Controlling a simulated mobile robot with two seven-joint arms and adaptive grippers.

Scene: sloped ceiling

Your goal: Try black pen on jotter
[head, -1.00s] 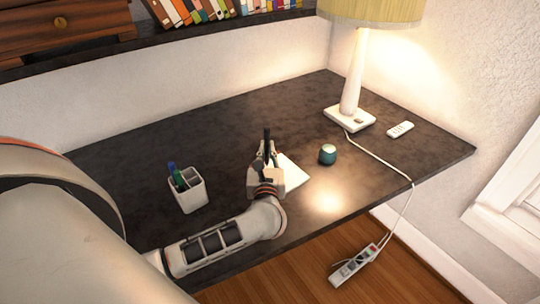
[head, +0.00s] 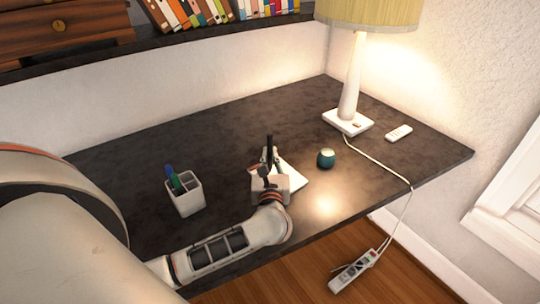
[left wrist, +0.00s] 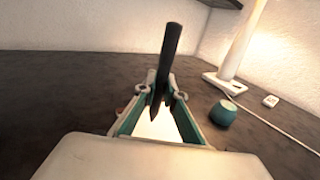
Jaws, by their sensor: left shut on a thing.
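My left gripper (head: 268,160) is shut on the black pen (head: 269,145) and holds it about upright over the white jotter (head: 291,176). In the left wrist view the black pen (left wrist: 168,55) stands between the fingertips (left wrist: 160,92), leaning slightly, and the jotter (left wrist: 158,124) shows pale behind and between the fingers. The gripper and wrist cover much of the jotter. The pen's lower tip is hidden in the head view, and I cannot tell whether it touches the jotter. My right gripper is not in view.
A white pen holder (head: 186,197) with a blue and a green pen stands to the left. A teal round object (head: 326,158) sits right of the jotter. A lamp (head: 349,121), its cord and a white remote (head: 398,132) are farther right. The back left desk is clear.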

